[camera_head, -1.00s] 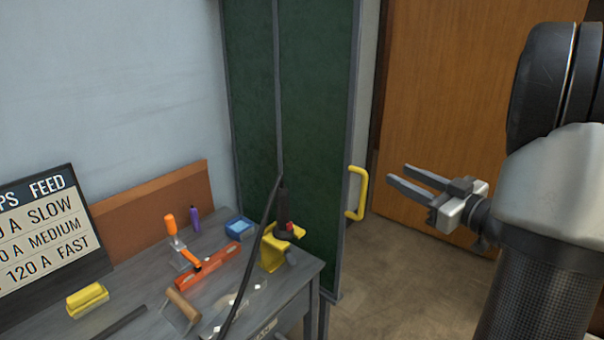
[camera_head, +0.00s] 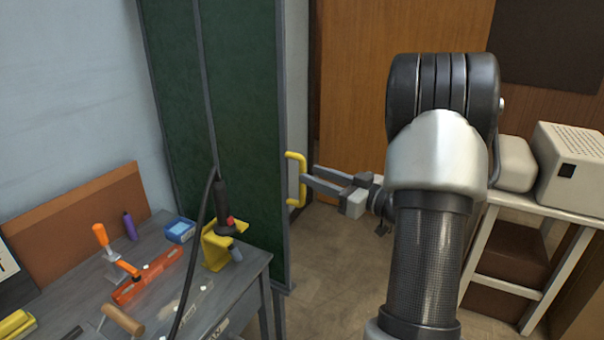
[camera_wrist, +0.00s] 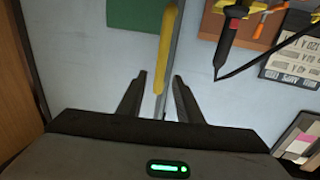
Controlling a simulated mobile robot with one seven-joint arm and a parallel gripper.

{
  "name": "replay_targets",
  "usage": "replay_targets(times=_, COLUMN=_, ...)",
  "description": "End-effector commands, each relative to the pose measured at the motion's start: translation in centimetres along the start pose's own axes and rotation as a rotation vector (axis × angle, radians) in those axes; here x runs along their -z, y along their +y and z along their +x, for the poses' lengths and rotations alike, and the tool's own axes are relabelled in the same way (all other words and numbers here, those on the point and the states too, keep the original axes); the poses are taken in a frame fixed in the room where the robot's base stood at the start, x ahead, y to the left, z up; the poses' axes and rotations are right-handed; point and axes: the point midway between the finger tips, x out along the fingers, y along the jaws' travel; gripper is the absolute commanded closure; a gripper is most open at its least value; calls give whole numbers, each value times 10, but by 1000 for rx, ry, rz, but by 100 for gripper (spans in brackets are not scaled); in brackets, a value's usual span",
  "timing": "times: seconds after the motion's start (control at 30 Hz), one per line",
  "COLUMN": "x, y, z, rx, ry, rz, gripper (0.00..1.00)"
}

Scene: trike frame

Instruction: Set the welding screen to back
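The welding screen (camera_head: 245,110) is a dark green panel in a grey frame, standing behind the workbench in the head view. A yellow handle (camera_head: 291,180) is fixed on its right edge. The handle also shows as an upright yellow bar in the wrist view (camera_wrist: 167,45). My gripper (camera_head: 305,179) is open at the handle's right side. In the wrist view (camera_wrist: 158,76) its two fingers stand apart, with the lower end of the yellow bar between them. I cannot tell whether a finger touches the bar.
The workbench (camera_head: 235,290) at lower left carries a torch (camera_head: 224,205) on a yellow holder, a red level (camera_head: 150,272) and other tools. A wooden door (camera_head: 365,80) stands behind. A white shelf (camera_head: 540,205) with a beige box (camera_head: 575,160) is at right. Floor shows between bench and shelf.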

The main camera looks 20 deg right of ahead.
Motion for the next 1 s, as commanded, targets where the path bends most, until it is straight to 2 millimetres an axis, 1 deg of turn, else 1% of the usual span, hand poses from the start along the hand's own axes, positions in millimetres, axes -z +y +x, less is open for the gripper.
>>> replay_targets(times=0.03, x=-1, y=-1, z=11, rx=5, ry=0, rz=-1, gripper=68)
replay_targets(times=0.1, x=-1, y=-1, z=23, rx=3, ry=0, rz=0, gripper=68)
replay_targets(times=0.2, x=-1, y=0, z=36, rx=1, ry=0, rz=0, gripper=68)
replay_targets(times=0.3, x=0, y=0, z=44, rx=1, ry=0, rz=0, gripper=68)
replay_targets(times=0.43, x=0, y=0, z=49, rx=0, ry=0, rz=0, gripper=68)
replay_targets(times=0.67, x=0, y=0, z=50, rx=-1, ry=0, rz=0, gripper=68)
replay_targets(times=0.87, x=0, y=0, z=49, rx=-1, ry=0, rz=0, gripper=100)
replay_targets(times=1.0, x=0, y=0, z=49, rx=0, ry=0, rz=0, gripper=100)
